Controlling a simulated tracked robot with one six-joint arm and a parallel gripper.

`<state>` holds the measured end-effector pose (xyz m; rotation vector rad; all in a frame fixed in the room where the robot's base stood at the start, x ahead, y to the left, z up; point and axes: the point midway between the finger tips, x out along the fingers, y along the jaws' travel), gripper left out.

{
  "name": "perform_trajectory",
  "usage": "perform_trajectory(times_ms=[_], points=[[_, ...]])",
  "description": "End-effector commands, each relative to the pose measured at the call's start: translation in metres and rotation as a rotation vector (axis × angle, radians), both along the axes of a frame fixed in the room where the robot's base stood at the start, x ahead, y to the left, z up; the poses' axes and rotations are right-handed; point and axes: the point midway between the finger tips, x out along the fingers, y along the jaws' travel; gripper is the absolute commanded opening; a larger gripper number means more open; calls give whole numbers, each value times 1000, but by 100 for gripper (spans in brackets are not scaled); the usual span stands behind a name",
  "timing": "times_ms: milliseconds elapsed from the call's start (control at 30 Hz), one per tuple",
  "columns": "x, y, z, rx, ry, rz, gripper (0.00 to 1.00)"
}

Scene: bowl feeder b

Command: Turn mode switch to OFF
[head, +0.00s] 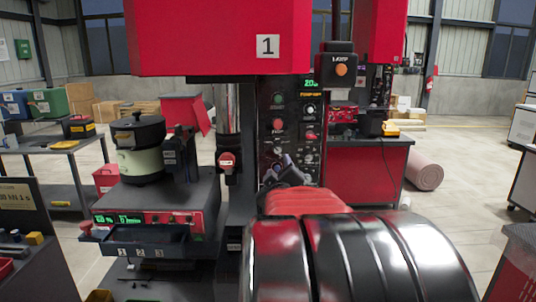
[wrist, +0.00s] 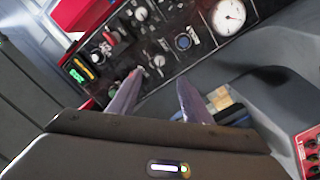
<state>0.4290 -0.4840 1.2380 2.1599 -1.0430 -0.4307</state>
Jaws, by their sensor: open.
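A dark upright control panel (head: 293,118) carries buttons, knobs and a lit green display in the head view. It also shows tilted in the wrist view (wrist: 200,50), with a white-faced gauge (wrist: 229,15) and a blue button (wrist: 183,42). The labels are too small to read, so I cannot tell which control is the mode switch. My gripper (head: 284,172) is in front of the panel's lower part. In the wrist view my gripper (wrist: 158,79) is open, its two fingers apart and pointing at the panel. A red-tipped control (wrist: 136,75) shows by the left fingertip; I cannot tell whether they touch.
A red machine head (head: 215,35) marked 1 overhangs above. A boxed orange button (head: 341,70) hangs at upper right. A red bench (head: 365,170) stands behind.

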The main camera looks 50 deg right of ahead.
Motion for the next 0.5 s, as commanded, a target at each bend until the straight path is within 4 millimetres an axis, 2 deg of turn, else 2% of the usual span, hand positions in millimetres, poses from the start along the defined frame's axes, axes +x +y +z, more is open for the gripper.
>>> perform_trajectory(times_ms=[167, 500], points=[[7, -6, -1, 2, 1, 2, 45], [30, -35, -1, 3, 1, 3, 45]])
